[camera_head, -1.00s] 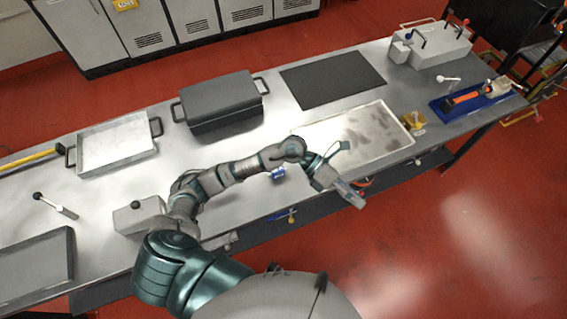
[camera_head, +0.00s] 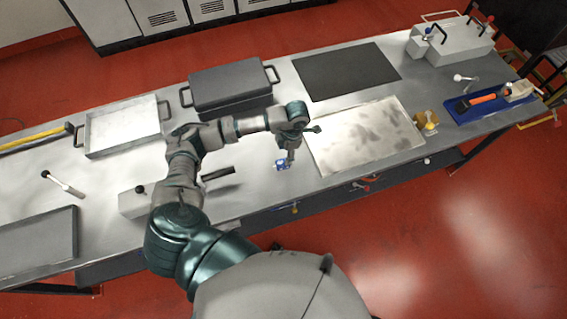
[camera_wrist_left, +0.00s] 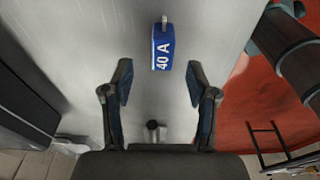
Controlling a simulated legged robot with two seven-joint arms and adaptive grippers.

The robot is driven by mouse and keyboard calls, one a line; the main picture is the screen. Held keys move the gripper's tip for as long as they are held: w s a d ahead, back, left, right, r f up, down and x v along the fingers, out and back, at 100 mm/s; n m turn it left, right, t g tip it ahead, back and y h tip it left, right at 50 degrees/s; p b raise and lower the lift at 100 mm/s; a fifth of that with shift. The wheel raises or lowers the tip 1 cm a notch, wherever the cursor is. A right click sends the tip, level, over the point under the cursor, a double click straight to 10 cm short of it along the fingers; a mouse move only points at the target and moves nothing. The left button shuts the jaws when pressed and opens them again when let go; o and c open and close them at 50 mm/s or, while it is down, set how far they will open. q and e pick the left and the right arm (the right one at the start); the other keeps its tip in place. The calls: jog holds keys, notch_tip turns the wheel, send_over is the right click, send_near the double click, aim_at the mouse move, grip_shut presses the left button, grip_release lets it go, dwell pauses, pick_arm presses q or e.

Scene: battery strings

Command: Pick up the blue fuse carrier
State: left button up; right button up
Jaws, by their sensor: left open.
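The blue fuse carrier (camera_head: 283,165) sits on the metal bench, near its front edge and left of the pale stained plate. In the left wrist view the fuse carrier (camera_wrist_left: 162,50) is blue with a white "40 A" label and a metal tab at its far end. My left gripper (camera_head: 290,155) points down over the bench right at the carrier, which it partly covers in the head view. In the left wrist view the left gripper (camera_wrist_left: 160,80) is open and empty, and the carrier lies just beyond the fingertips, roughly centred between them. My right gripper is not in view.
The stained plate (camera_head: 350,140) lies to the right, with a yellow block (camera_head: 427,120) beside it. A dark lidded box (camera_head: 230,88) and a shallow tray (camera_head: 122,128) stand behind and left. A blue tray (camera_head: 470,108) with tools is at the far right.

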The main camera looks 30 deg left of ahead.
aim_at(283, 161)
pick_arm(q)
jog(key=shift+s+a+f, duration=0.15)
jog(key=shift+f, duration=0.45)
jog(key=shift+s+a+f, duration=0.1)
jog(key=shift+f, duration=0.5)
jog(key=f, duration=0.3)
jog(key=f+p, duration=0.1)
jog(key=shift+s+f, duration=0.2)
jog(key=shift+s, duration=0.1)
jog(key=shift+c, duration=0.2)
jog(key=shift+a, duration=0.1)
grip_shut()
